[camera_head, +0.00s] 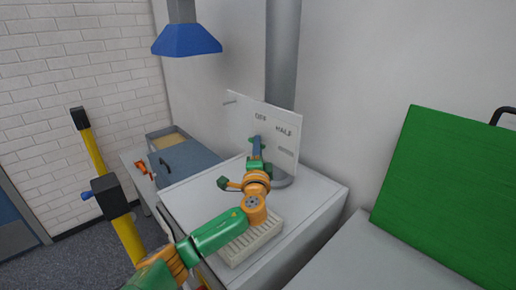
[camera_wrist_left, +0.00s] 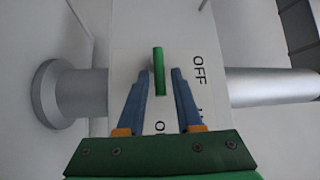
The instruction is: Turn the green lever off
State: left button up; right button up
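The green lever (camera_wrist_left: 159,72) shows in the left wrist view as a narrow upright bar in front of a white label plate (camera_wrist_left: 205,95) printed with OFF. In the head view the plate (camera_head: 285,130) stands upright by a grey pipe, and I cannot make out the lever behind my gripper. My left gripper (camera_head: 257,142) reaches the plate. In the left wrist view its blue fingers (camera_wrist_left: 158,76) are open, one on each side of the lever, with a visible gap on both sides. My right gripper is not in view.
A thick grey pipe (camera_head: 283,60) rises behind the plate. A white cabinet (camera_head: 310,215) lies under my left arm, with a ribbed pale block (camera_head: 252,243) on it. A big green panel (camera_head: 445,190) stands at the right. A blue lamp-like hood (camera_head: 187,40) hangs above.

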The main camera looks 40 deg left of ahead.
pick_arm(q)
grip_shut()
jog(key=shift+w+a+r+n+g+h+p, duration=0.1)
jog(key=shift+a+r+n+g+h+p, duration=0.7)
jog(key=shift+n+h+p, duration=1)
jog(key=shift+a+r+n+g+h+p, duration=0.55)
jog(key=shift+n+g+h+p, duration=0.9)
jog(key=shift+h, duration=0.7)
jog(key=shift+w+a+r+n+g+h+p, duration=0.1)
jog(key=shift+a+r+n+g+h+p, duration=0.5)
jog(key=shift+n+h+p, duration=1.1)
jog(key=shift+r+h, duration=0.1)
jog(key=shift+h, duration=0.25)
